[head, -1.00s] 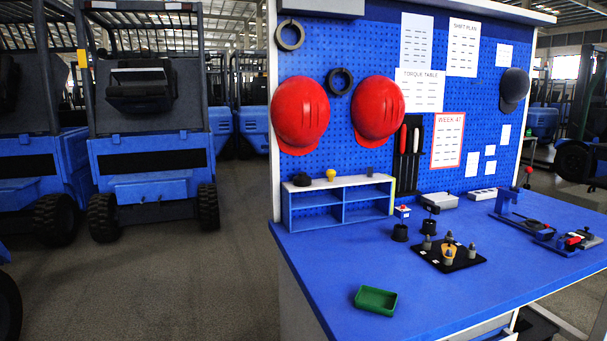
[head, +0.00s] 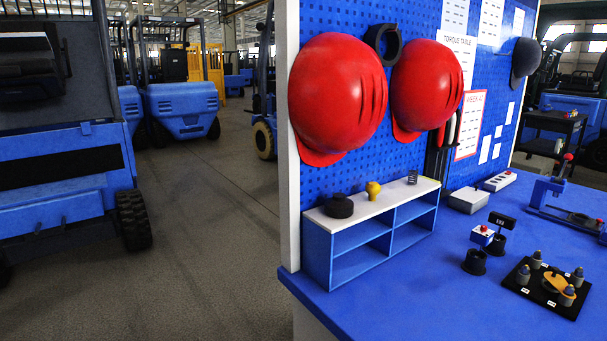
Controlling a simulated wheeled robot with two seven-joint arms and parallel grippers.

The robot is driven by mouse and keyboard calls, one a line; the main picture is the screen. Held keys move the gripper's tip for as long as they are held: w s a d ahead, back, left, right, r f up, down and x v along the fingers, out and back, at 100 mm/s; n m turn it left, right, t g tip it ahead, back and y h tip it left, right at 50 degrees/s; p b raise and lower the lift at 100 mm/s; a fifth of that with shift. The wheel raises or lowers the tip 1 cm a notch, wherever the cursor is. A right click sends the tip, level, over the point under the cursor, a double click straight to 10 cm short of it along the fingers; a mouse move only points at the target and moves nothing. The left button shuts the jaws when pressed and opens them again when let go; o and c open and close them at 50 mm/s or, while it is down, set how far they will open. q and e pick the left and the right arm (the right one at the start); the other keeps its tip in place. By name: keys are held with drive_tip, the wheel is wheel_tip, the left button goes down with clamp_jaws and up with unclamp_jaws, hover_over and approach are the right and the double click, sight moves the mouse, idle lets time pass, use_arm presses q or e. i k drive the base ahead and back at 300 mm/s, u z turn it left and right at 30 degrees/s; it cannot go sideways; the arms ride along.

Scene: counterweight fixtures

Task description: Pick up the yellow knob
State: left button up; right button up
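The yellow knob (head: 373,190) stands on the white top of a small blue shelf unit (head: 318,252) at the left end of the blue workbench. A black round knob (head: 339,206) is to its left, and a small dark grey piece (head: 412,177) is to its right. Nothing covers the yellow knob. Neither of my grippers shows in the head view.
Red helmets (head: 337,95) hang on the pegboard above the shelf. The bench top (head: 420,300) before the shelf is clear. Forklifts (head: 180,100) stand at left.

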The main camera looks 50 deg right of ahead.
sight(373, 188)
drive_tip(key=i, duration=1.95)
drive_tip(key=z, duration=1.75)
